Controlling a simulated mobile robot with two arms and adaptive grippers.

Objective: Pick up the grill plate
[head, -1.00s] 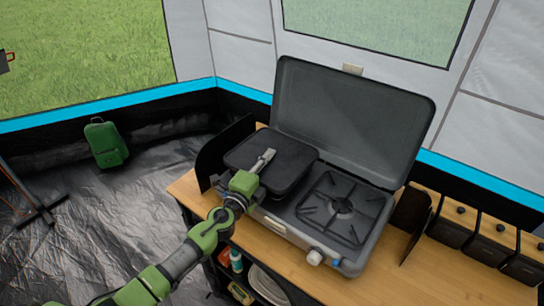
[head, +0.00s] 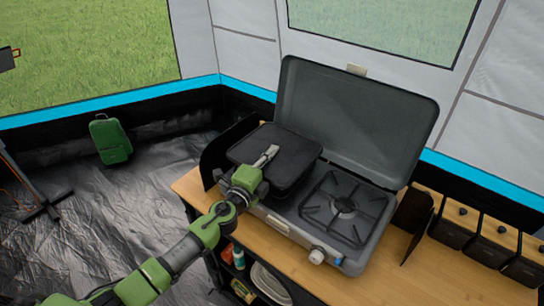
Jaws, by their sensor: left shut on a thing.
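The grill plate (head: 292,146) is a black, rounded-square plate over the left side of the grey camping stove (head: 352,262). My left gripper (head: 268,157) reaches in from the front left and is shut on the plate near its front left part. The plate looks slightly tilted; whether it is clear of the stove is hard to tell. The fingertips are small and partly merge with the dark plate. My right gripper does not show.
The stove's open lid (head: 352,120) stands behind the plate. An open burner (head: 342,206) is to the right. Dark side panels flank the stove on the wooden table (head: 325,285). Black boxes (head: 456,222) stand at the right. A green bag (head: 110,140) is on the floor.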

